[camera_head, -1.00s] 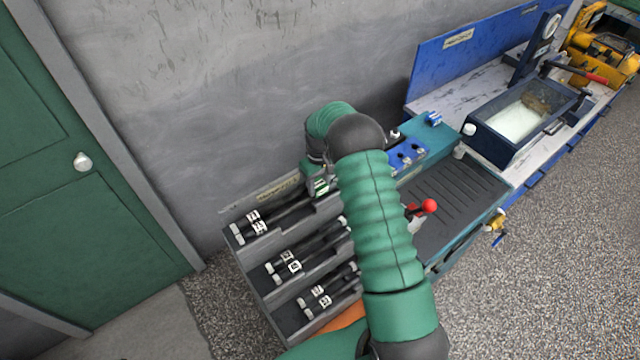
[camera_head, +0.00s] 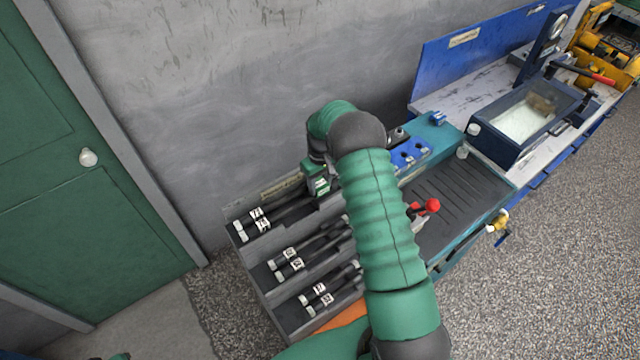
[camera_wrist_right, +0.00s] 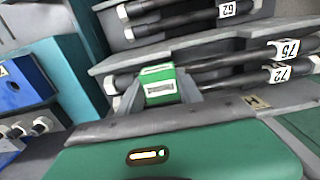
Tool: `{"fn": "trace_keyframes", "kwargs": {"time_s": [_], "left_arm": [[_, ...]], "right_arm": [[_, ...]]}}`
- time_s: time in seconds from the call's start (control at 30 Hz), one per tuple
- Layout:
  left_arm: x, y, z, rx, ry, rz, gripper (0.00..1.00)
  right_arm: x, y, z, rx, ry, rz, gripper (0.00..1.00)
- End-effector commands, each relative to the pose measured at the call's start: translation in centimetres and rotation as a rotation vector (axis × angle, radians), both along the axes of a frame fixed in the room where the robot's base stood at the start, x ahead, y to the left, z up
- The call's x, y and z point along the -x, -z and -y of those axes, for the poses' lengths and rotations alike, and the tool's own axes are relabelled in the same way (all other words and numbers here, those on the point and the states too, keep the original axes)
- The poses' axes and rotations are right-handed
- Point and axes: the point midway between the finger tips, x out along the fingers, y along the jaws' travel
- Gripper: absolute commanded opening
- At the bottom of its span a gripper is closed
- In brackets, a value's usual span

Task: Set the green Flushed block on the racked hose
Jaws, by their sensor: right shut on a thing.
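The green Flushed block (camera_wrist_right: 160,84), with a white label, is between the fingers of my right gripper (camera_wrist_right: 160,92), which is shut on it. In the head view the block (camera_head: 319,184) shows small at the right end of the rack's top shelf, partly behind my right arm. The hoses are black with pale end fittings and white number tags; the top-shelf pair (camera_head: 272,217) lies under and beside the block. In the right wrist view hoses tagged 75 and 72 (camera_wrist_right: 225,68) run behind the block. I cannot tell whether the block touches them. My left gripper is not in view.
The grey stepped rack (camera_head: 262,292) holds more hoses on lower shelves. To its right are a blue valve block (camera_head: 408,154), a red-knobbed lever (camera_head: 431,206) and a ribbed black mat (camera_head: 452,200). A grey wall (camera_head: 220,90) stands close behind.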

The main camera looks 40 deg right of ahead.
Motion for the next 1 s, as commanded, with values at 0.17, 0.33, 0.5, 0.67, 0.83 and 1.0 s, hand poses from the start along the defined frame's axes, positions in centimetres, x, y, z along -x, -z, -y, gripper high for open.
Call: {"fn": "trace_keyframes", "kwargs": {"time_s": [0.17, 0.33, 0.5, 0.67, 0.83, 1.0], "left_arm": [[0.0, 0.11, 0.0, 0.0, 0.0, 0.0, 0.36], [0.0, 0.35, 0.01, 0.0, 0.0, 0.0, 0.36], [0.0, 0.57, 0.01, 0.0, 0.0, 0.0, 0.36], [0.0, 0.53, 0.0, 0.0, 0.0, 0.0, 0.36], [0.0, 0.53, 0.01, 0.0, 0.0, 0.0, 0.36], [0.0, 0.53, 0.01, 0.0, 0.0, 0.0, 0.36]], "right_arm": [[0.01, 0.16, 0.02, 0.0, 0.0, 0.0, 0.04], [0.01, 0.53, 0.02, 0.0, 0.0, 0.0, 0.04], [0.01, 0.86, 0.0, 0.0, 0.0, 0.0, 0.04], [0.01, 0.85, 0.0, 0.0, 0.0, 0.0, 0.57], [0.01, 0.86, 0.02, 0.0, 0.0, 0.0, 0.68], [0.01, 0.84, 0.02, 0.0, 0.0, 0.0, 0.68]]}}
